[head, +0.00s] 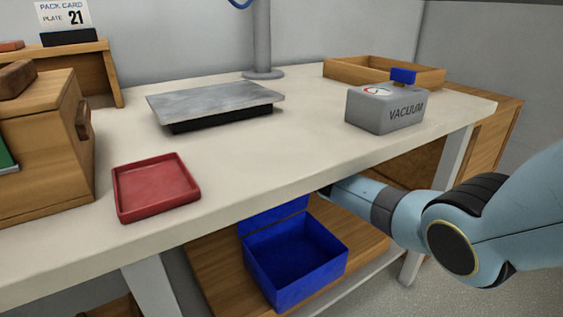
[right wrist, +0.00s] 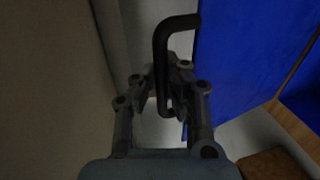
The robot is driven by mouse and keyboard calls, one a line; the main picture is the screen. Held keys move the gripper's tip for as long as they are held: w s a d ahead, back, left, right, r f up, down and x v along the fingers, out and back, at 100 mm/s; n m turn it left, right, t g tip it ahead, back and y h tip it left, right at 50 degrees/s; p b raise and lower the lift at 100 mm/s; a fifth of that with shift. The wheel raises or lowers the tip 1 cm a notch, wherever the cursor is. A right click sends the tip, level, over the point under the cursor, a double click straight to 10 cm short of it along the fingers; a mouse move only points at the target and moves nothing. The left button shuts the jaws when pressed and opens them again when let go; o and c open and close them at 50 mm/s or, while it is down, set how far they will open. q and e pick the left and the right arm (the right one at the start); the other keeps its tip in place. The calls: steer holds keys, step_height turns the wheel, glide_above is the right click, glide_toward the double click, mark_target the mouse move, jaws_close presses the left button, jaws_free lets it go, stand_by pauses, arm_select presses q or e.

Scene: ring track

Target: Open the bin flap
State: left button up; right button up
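The blue bin (head: 292,285) stands on the wooden shelf below the workbench, and its inside is visible and looks empty. Its blue flap (head: 275,216) stands raised at the back edge of the bin, partly hidden by the benchtop. In the right wrist view the flap (right wrist: 232,75) is a blue panel with a black C-shaped handle (right wrist: 161,55). My right gripper (right wrist: 167,75) has its fingers close on both sides of the handle's bar and appears shut on it. In the head view the benchtop hides this gripper. My left gripper is not in view.
My right arm reaches under the front edge of the workbench (head: 240,165), close to its underside and a table leg (head: 452,165). On top are a red tray (head: 155,188), a metal plate (head: 215,101), a grey vacuum box (head: 385,110) and a wooden tray (head: 350,73).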

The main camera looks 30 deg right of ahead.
steer(key=o, duration=0.4)
steer(key=shift+o, duration=0.5)
steer(key=shift+s+f, duration=0.1)
steer(key=shift+s, duration=0.1)
